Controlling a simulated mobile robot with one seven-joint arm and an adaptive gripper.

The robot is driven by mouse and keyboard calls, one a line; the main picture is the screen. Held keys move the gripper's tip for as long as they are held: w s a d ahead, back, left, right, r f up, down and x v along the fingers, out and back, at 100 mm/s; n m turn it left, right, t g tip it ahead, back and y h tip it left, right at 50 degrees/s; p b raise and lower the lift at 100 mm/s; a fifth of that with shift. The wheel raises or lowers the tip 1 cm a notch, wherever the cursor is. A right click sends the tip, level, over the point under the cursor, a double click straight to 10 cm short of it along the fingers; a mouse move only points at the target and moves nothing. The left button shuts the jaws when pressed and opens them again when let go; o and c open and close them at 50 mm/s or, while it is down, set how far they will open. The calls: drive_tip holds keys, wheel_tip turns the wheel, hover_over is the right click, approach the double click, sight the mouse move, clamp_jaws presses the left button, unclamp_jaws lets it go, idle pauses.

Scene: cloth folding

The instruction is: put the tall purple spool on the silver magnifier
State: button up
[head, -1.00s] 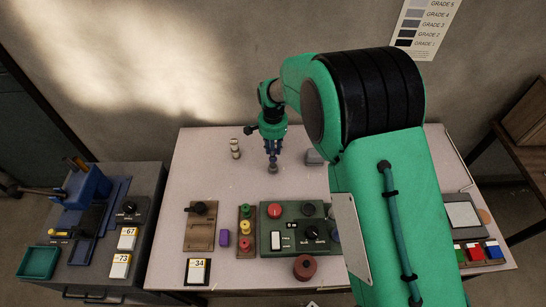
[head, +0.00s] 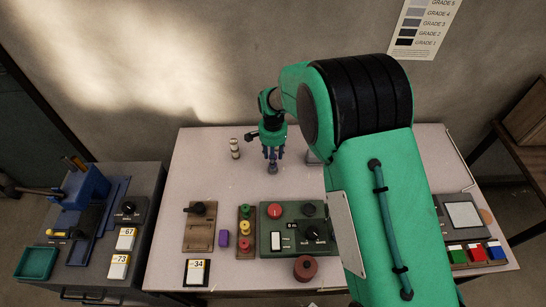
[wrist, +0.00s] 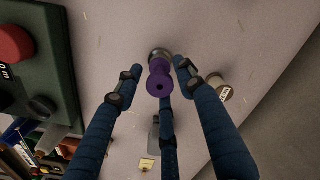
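The silver magnifier (wrist: 159,54) is a round grey piece directly at the spool's far end; the two appear to touch. In the head view a small grey piece (head: 272,169) sits on the table under my gripper, and the spool is mostly hidden by the fingers. My gripper (wrist: 153,80) has its fingers spread around the spool, with gaps visible on both sides. My gripper (head: 272,153) points down in the head view.
A pale stacked spool (head: 234,148) stands left of my gripper. A green control panel (head: 268,240), a small purple block (head: 224,238) and a brown switch board (head: 198,235) lie nearer the front. The table around the gripper is largely clear.

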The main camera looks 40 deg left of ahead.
idle(0.3)
wheel_tip(320, 180, up, 12)
drive_tip(key=p, duration=0.2)
drive_tip(key=shift+r, duration=0.15)
idle(0.4)
idle(0.5)
idle(0.4)
